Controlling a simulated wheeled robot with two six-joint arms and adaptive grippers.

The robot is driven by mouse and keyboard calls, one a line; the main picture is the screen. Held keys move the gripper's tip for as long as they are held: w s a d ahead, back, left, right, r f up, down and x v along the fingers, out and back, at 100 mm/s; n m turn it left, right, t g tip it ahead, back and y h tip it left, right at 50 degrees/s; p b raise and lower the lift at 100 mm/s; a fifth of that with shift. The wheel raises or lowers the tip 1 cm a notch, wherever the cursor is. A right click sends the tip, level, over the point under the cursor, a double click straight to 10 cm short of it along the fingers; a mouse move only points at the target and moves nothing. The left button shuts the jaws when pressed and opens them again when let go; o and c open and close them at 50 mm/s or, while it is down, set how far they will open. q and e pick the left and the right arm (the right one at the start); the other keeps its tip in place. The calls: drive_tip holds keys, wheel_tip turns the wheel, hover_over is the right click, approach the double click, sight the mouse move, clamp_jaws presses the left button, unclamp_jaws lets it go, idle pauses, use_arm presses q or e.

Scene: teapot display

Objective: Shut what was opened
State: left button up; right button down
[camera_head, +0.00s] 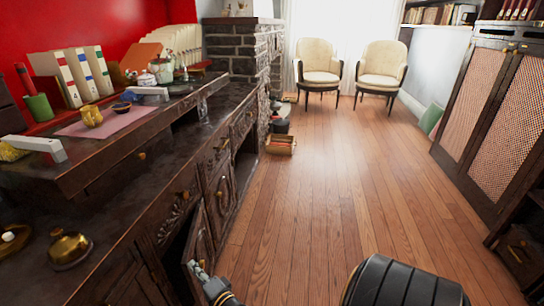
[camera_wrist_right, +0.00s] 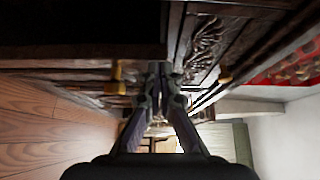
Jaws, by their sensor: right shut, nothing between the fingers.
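A carved dark wooden door (camera_head: 200,243) of the long sideboard (camera_head: 128,222) stands ajar at the lower middle of the head view, with a dark gap beside it. My right gripper (camera_head: 194,267) is low by this door, its fingers together and empty. In the right wrist view the shut fingertips (camera_wrist_right: 160,69) point along dark carved woodwork (camera_wrist_right: 204,43). I cannot tell whether the fingertips touch the door. My left gripper is not in view.
A brass bell (camera_head: 69,249), a yellow cup (camera_head: 92,116) and a pink mat (camera_head: 110,123) are on the sideboard. Farther along, a low compartment (camera_head: 246,160) looks open. A box (camera_head: 280,145) stands on the floor.

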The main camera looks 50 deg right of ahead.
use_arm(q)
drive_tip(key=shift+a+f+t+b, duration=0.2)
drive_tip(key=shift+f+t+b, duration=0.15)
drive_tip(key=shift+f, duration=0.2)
use_arm(e)
drive_tip(key=w+a, duration=0.4)
drive_tip(key=shift+w, duration=0.2)
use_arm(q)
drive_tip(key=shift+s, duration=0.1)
use_arm(e)
drive_tip(key=shift+s, duration=0.1)
